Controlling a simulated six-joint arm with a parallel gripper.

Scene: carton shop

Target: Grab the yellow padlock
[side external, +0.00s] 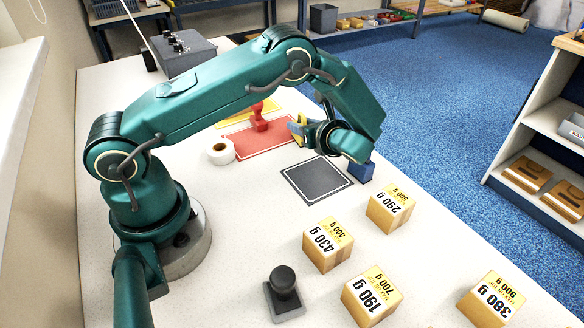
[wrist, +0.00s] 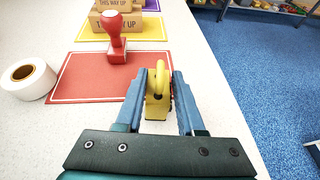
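The yellow padlock (wrist: 158,101) stands between the two blue fingers of my gripper (wrist: 159,88) in the wrist view, with its shackle up toward the fingertips. In the side view my gripper (side external: 304,127) is low over the far edge of the table, beside the red mat. Only a little yellow shows there by the fingers, and the padlock's base is hidden.
A red stamp (wrist: 116,42) stands on the red mat (wrist: 92,86), with a tape roll (wrist: 27,78) to its left. A dark grey mat (side external: 317,180) and a blue block (side external: 361,171) are near my wrist. Several labelled cartons (side external: 328,245) and a black stamp (side external: 284,290) stand nearer.

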